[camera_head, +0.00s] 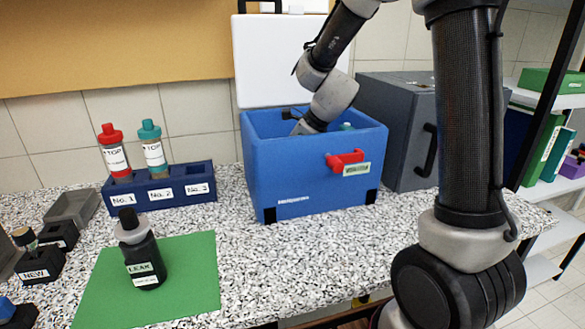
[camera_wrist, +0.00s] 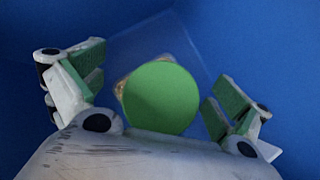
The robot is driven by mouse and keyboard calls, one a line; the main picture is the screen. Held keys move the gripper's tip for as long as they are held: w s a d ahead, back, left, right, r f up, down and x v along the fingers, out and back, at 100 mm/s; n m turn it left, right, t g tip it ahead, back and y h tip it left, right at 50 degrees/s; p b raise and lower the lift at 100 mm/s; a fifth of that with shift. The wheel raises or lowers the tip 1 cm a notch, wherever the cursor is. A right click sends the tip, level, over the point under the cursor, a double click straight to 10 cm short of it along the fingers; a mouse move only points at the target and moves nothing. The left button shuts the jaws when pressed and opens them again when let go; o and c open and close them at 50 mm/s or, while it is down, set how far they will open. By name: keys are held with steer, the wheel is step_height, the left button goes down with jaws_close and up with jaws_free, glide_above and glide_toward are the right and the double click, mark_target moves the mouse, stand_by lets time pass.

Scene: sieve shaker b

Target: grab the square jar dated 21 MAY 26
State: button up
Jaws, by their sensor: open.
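In the wrist view a round green lid (camera_wrist: 162,100) lies between the fingers of my gripper (camera_wrist: 157,84), which is open. A brownish bit of what is under the lid shows at its upper left. The jar's shape and any date on it are hidden. My gripper is down inside the blue box (camera_head: 310,178), so its fingers are hidden in the head view. I see no label reading 21 MAY 26.
The box's white lid (camera_head: 262,60) stands open behind. Blue inner walls surround my gripper. A grey cabinet (camera_head: 395,125) stands to the right. A rack (camera_head: 162,193) with red-capped and teal-capped bottles and a dark bottle (camera_head: 142,255) on a green mat (camera_head: 190,285) are left.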

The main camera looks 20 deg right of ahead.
steer(key=shift+x, duration=0.75)
steer(key=c, duration=1.3)
steer(key=shift+o, duration=0.2)
steer(key=shift+r, duration=0.15)
